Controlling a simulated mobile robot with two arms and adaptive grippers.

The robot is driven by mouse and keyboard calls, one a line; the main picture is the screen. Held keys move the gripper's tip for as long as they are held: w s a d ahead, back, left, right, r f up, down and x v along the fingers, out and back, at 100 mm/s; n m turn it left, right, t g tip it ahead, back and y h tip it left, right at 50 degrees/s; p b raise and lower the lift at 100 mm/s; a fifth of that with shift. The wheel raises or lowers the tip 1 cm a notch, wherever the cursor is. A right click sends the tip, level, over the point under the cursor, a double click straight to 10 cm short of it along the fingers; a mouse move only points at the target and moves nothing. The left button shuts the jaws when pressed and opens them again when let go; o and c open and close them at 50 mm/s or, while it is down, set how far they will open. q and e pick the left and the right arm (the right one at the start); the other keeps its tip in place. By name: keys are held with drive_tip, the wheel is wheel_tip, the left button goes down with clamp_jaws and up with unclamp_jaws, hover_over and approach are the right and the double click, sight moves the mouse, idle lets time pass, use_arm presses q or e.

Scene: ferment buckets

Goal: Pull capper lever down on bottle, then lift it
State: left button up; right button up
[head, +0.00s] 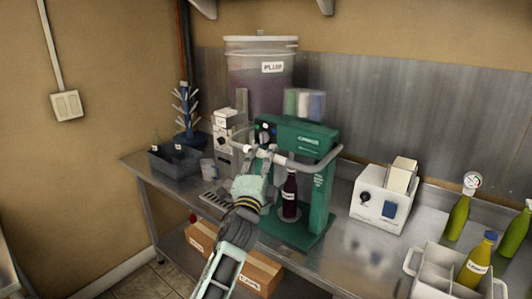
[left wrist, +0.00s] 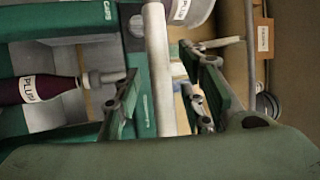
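The green capper (head: 318,190) stands on the steel bench. Its grey, curved lever (head: 310,164) sticks out in front, at about the height of the bottle's top. A dark plum bottle (head: 289,197) stands upright on the capper's base; it also shows sideways in the left wrist view (left wrist: 38,88). My left gripper (head: 262,148) is at the left part of the lever. In the left wrist view the lever bar (left wrist: 158,70) passes between the two open fingers (left wrist: 165,92), with gaps visible on both sides. My right gripper is not in view.
A plum bucket (head: 258,85) stands behind. A grey crate (head: 172,163) and a blue drying rack (head: 188,115) are at left. A white box device (head: 380,207), a bottle carrier (head: 440,270) and green bottles (head: 457,218) are at right. Cardboard boxes (head: 262,272) sit below.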

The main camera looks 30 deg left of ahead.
use_arm(q)
drive_tip(key=shift+x, duration=1)
clamp_jaws()
